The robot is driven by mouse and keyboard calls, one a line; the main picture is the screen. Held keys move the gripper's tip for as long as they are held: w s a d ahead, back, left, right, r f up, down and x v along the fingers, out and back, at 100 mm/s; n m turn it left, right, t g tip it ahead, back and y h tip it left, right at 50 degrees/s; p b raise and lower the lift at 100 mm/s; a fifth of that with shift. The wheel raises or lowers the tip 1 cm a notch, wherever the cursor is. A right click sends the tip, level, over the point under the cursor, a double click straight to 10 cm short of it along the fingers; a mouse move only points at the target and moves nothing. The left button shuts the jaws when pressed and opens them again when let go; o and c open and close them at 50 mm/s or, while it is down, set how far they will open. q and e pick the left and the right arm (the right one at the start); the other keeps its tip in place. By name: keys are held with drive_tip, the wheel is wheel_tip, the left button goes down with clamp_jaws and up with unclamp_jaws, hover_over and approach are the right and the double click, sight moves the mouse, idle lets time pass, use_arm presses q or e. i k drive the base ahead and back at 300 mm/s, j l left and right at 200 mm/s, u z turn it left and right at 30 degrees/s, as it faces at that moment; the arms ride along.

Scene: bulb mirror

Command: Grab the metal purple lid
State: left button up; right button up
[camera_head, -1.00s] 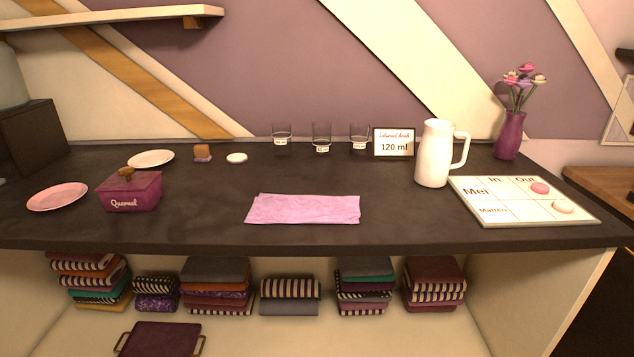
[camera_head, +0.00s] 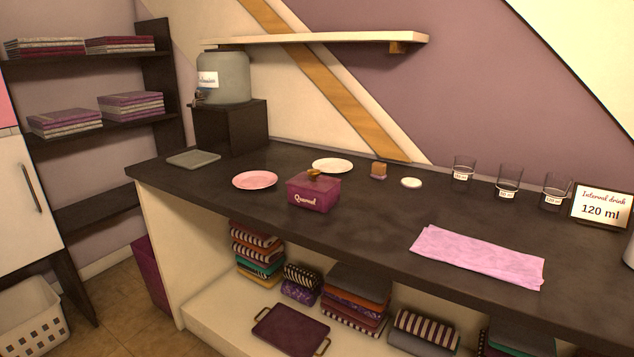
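A purple box labelled "Quemel" (camera_head: 314,196) stands on the dark counter, left of the middle. Its purple lid (camera_head: 313,179) sits on top and carries a small brown knob (camera_head: 314,172). Neither of my grippers shows in the head view, so their position relative to the lid cannot be seen.
A pink plate (camera_head: 255,180) and a white plate (camera_head: 332,165) lie near the box. A grey dispenser (camera_head: 224,78) stands on a dark block at the back left. Three glasses, a sign (camera_head: 600,206) and a pink cloth (camera_head: 478,257) are to the right. The counter (camera_head: 375,215) is clear between box and cloth.

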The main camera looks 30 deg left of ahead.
sight(312, 180)
drive_tip(key=j+u, duration=0.15)
drive_tip(key=j, duration=0.3)
drive_tip(key=i+j+u, duration=0.1)
drive_tip(key=j, duration=0.3)
drive_tip(key=i+j+u, duration=0.15)
drive_tip(key=j, duration=0.3)
drive_tip(key=i+j+u, duration=0.15)
drive_tip(key=j, duration=0.25)
drive_tip(key=i+j+u, duration=0.15)
drive_tip(key=j, duration=0.3)
drive_tip(key=i+j+u, duration=0.1)
drive_tip(key=j, duration=0.25)
